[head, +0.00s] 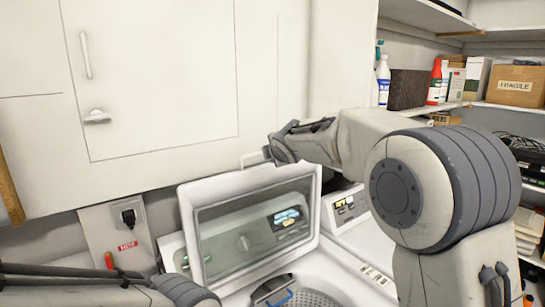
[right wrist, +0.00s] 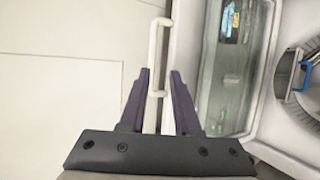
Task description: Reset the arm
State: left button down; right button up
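My right arm (head: 420,190) reaches from the right across the head view. In the right wrist view the dark fingers of my right gripper (right wrist: 159,72) stand apart, one on each side of the white handle (right wrist: 153,50). Whether either finger touches it is unclear. The lid (right wrist: 182,50) is right of the fingers. My left arm (head: 100,285) lies low at the left; its gripper is out of view.
The open washer tub (head: 315,298) holds a blue item (head: 281,298). White cabinets (head: 160,80) rise close behind the gripper. Shelves at the right hold bottles (head: 383,80) and a cardboard box (head: 515,86). A wall outlet (head: 128,217) is left of the washer.

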jog(key=s+a+f+m+g+b, duration=0.2)
jog(key=s+f+m+g, duration=0.1)
jog(key=s+f, duration=0.65)
jog(key=s+a+f+m+g+b, duration=0.1)
jog(key=s+f+m+g+b, duration=0.4)
jog(key=s, duration=0.7)
jog(key=s+a+f+m+g, duration=0.1)
jog(key=s+a+f+m, duration=0.1)
jog(key=s+f, duration=0.8)
jog(key=s+d+f+m+g+b, duration=0.1)
jog(key=s+f+m+g, duration=0.1)
jog(key=s, duration=0.6)
jog(key=s+d+f+m+g+b, duration=0.1)
jog(key=s+f, duration=0.3)
jog(key=s, duration=0.5)
jog(key=shift+d+f+m+g, duration=0.35)
jog(key=shift+d+m+g, duration=0.25)
jog(key=shift+d, duration=0.15)
